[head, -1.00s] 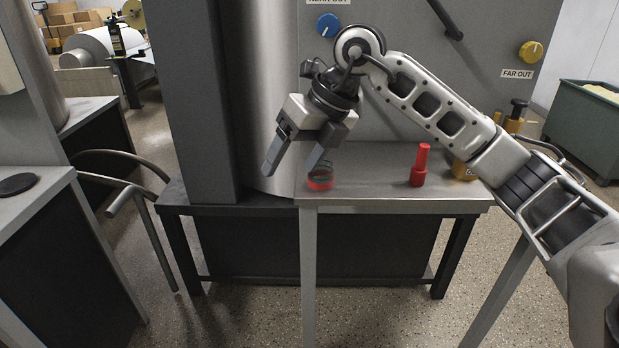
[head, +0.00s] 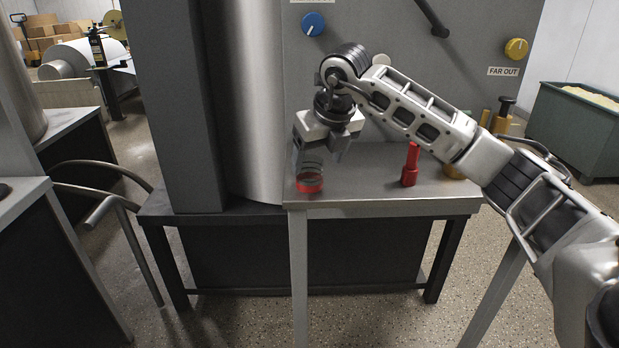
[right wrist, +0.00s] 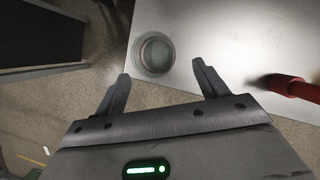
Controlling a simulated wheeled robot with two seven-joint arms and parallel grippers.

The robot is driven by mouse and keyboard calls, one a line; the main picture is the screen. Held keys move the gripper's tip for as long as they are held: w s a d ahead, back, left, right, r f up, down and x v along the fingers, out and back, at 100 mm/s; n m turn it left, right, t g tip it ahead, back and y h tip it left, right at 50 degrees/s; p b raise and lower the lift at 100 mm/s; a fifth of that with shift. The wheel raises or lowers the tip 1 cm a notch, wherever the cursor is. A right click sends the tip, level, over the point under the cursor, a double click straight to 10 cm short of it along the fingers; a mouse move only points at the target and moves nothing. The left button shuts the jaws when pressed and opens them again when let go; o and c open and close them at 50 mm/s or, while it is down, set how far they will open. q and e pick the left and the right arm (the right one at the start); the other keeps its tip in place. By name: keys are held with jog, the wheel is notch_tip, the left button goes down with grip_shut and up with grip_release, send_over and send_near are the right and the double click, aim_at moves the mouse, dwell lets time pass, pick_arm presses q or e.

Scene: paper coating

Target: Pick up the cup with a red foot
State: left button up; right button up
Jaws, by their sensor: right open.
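The cup with a red foot (head: 309,183) is clear glass and stands upright on the grey metal table (head: 395,207), near its front left corner. In the right wrist view the cup (right wrist: 153,54) shows from above as a round glass rim, and its red foot cannot be made out. My right gripper (head: 320,158) is open, by the upper part of the cup. In the right wrist view the cup lies just beyond the open fingertips (right wrist: 161,72), nearer the left finger. I cannot tell whether a finger touches it. My left gripper is not in view.
A large metal roller (head: 255,100) and a grey panel (head: 400,50) stand behind. The tabletop between cup and red object is clear.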

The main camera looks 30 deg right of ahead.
aim_at(311, 169)
jog(key=x, duration=0.4)
jog(key=shift+w+a+r, duration=0.15)
jog(key=shift+w+a, duration=0.05)
jog(key=shift+w, duration=0.05)
jog(key=shift+w+f, duration=0.2)
jog(key=shift+f, duration=0.3)
jog(key=c, duration=1.1)
jog(key=shift+r, duration=0.2)
